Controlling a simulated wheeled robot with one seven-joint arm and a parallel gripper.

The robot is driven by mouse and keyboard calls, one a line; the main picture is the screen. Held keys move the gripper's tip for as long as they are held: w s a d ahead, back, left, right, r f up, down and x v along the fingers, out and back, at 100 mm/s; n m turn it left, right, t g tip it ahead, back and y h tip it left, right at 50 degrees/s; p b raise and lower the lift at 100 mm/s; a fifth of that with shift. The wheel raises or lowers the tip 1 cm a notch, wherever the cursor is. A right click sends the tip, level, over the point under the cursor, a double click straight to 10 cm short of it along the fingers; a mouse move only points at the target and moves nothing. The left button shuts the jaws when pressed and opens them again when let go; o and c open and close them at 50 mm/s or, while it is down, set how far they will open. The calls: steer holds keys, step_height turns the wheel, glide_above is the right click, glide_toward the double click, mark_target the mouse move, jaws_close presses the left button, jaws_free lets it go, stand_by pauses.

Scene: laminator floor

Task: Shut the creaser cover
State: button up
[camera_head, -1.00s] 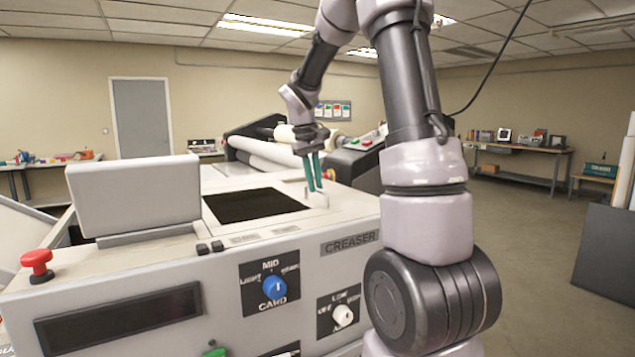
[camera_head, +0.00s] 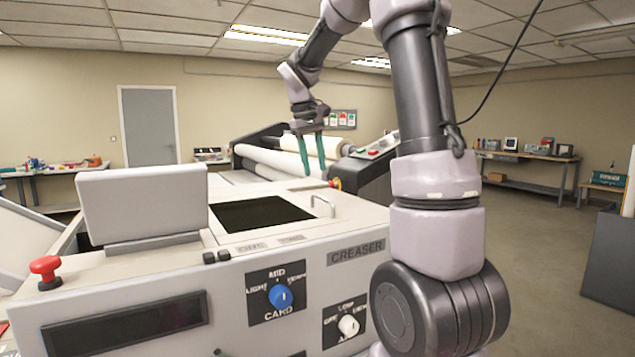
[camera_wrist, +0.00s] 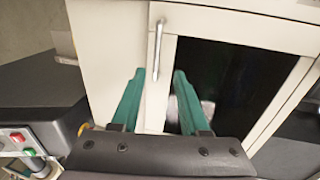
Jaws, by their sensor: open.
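The creaser cover (camera_head: 305,217) is a pale panel with a dark rectangle (camera_head: 260,213), lying about flat on top of the creaser (camera_head: 110,272). Its metal handle (camera_head: 322,206) stands at its right side. The handle also shows in the wrist view (camera_wrist: 155,42), at the top, beyond my fingertips. My gripper (camera_head: 315,174) has green fingers that point down above the handle. Its fingers are apart with nothing between them, and clear of the handle. In the wrist view my gripper (camera_wrist: 159,72) is over the pale strip beside the dark rectangle. I cannot tell whether a small gap is left under the cover.
A raised pale box (camera_head: 140,203) stands on the creaser at the left, near a red stop button (camera_head: 45,268). A blue knob (camera_head: 280,296) is on the front panel. Rollers (camera_head: 270,160) lie behind the cover. Open floor (camera_head: 535,240) is at the right.

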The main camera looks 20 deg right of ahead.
steer(key=r, duration=0.3)
steer(key=shift+a, duration=0.3)
steer(key=shift+s, duration=0.1)
steer(key=s+a+m+t+y, duration=0.2)
steer(key=s+m+t, duration=0.1)
steer(key=s, duration=0.8)
steer(key=s+a+m+t+y, duration=0.2)
steer(key=s+a+t, duration=0.1)
steer(key=s, duration=0.8)
steer(key=shift+s+a+f+m+t, duration=0.3)
steer(key=shift+s+a+m+t, duration=0.05)
steer(key=shift+s+m+t, duration=0.05)
